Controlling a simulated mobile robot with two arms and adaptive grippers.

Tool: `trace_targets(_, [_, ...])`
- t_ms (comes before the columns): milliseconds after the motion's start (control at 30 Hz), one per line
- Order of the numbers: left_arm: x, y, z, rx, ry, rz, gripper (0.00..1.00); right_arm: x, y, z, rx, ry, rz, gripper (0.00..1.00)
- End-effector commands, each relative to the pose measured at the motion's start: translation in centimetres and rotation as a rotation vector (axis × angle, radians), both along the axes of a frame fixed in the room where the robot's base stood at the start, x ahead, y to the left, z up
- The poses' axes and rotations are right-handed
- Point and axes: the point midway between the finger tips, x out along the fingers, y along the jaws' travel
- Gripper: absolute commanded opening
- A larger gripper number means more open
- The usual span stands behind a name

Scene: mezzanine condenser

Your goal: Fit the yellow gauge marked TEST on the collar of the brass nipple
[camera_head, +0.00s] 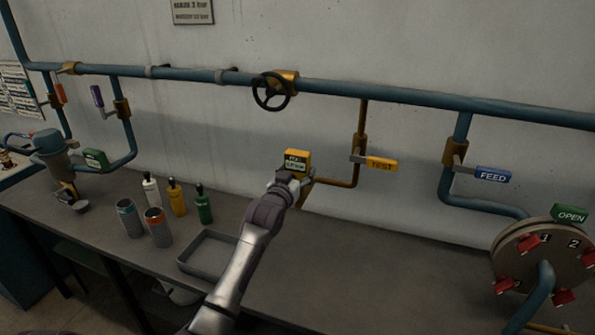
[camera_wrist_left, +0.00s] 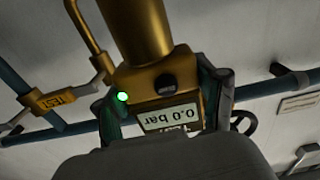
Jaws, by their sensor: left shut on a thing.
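The yellow gauge (camera_head: 298,158) is near the middle of the head view, upright, with a small display. My left gripper (camera_head: 290,174) is shut on it. In the left wrist view the gauge (camera_wrist_left: 165,85) sits between both fingers, upside down in the picture. Its display reads 0.0 bar and a green light is lit. A thick brass cylinder (camera_wrist_left: 137,28) adjoins the gauge in that view. In the head view a brass part (camera_head: 304,194) shows just below the gauge, at the end of the thin brass pipe. The arm partly hides it; I cannot tell whether the gauge is seated on the collar.
A yellow TEST valve handle (camera_head: 381,164) is right of the gauge, on the brass branch. A black handwheel (camera_head: 271,92) is above. A grey tray (camera_head: 207,255), bottles (camera_head: 177,198) and cans (camera_head: 157,227) are on the bench. A flanged cover (camera_head: 537,262) is at right.

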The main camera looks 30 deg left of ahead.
Motion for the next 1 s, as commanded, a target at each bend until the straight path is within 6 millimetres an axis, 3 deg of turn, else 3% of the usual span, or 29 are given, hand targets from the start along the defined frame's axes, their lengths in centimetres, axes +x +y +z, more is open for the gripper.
trace_targets(33, [0.0,0.0,0.0,0.001,-0.003,0.000,0.21,0.0,0.0,-0.1,0.000,0.000,0.000,0.72])
trace_targets(67, [0.0,0.0,0.0,0.001,-0.003,0.000,0.72,0.0,0.0,-0.1,0.000,0.000,0.000,0.72])
trace_targets(233, [0.0,0.0,0.0,0.000,-0.002,0.000,0.99,0.0,0.0,0.0,0.000,0.000,0.000,0.72])
trace_targets(667, [-0.6,-0.1,-0.3,-0.001,0.004,0.000,0.99,0.0,-0.3,-0.1,-0.004,0.000,0.002,0.72])
trace_targets(767, [-1.9,-0.5,-0.3,0.000,0.002,0.000,0.99,0.0,-0.3,-0.1,-0.003,-0.001,0.001,0.72])
trace_targets(1000, [-6.9,-1.6,-0.3,0.000,0.002,0.000,0.99,0.0,-0.2,-0.1,-0.002,0.000,0.001,0.72])
